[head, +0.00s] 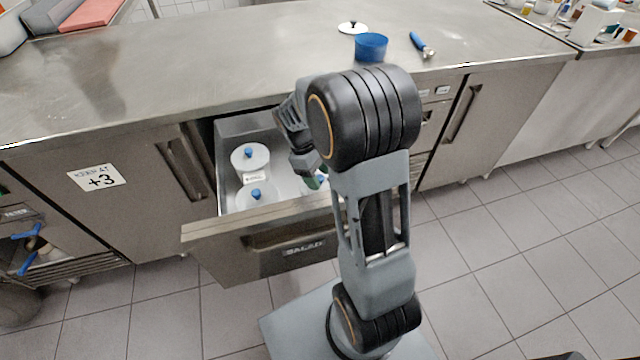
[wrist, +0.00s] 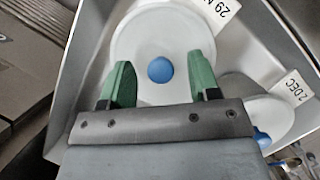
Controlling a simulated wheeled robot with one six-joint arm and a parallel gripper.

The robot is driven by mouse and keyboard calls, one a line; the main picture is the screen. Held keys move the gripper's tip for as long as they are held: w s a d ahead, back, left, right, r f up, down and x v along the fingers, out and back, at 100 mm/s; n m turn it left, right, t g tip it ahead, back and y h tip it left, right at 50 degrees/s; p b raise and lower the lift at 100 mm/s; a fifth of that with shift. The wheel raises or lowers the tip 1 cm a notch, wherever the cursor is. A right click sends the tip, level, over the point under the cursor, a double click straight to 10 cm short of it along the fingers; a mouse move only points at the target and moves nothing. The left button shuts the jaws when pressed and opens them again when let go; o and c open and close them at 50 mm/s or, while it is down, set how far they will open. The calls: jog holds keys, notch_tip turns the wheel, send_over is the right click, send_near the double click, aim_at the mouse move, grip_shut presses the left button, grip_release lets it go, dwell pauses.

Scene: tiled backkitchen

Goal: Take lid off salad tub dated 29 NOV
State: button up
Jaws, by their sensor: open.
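A tub tagged "2 DEC" (wrist: 255,100) stands close on the right. The open steel drawer (head: 230,130) holds two lidded tubs at left, back (head: 262,161) and front (head: 243,200). On the counter (head: 240,60) are a blue container (head: 371,48), a white lid (head: 345,29) and a blue-handled tool (head: 417,41).

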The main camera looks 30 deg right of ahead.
jog(key=shift+s+f, duration=0.1)
jog(key=shift+c, duration=0.5)
jog(key=c, duration=0.9)
